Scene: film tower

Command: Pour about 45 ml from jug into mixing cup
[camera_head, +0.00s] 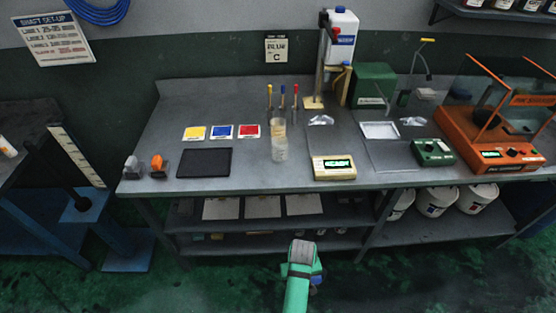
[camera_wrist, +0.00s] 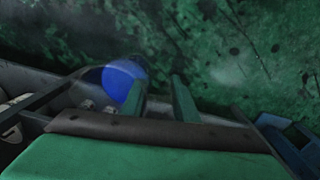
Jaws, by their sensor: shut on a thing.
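A clear cup-like vessel (camera_head: 279,151) stands upright on the bench, left of the small cream scale. I take it for the mixing cup. My gripper (camera_head: 305,252) is low in front of the bench, apart from it. In the wrist view its green fingers (camera_wrist: 160,98) point at the floor, with a blue rounded thing (camera_wrist: 118,82) by the left finger. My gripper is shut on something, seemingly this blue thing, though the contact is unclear. I cannot tell whether it is the jug. A white jug-like container (camera_head: 342,38) with a blue label stands raised at the back.
On the bench (camera_head: 240,95) are a cream scale (camera_head: 333,168), yellow, blue and red cards (camera_head: 222,132), a black mat (camera_head: 204,162) and a green box (camera_head: 372,85). An orange machine (camera_head: 490,125) stands right. The floor before the bench is open.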

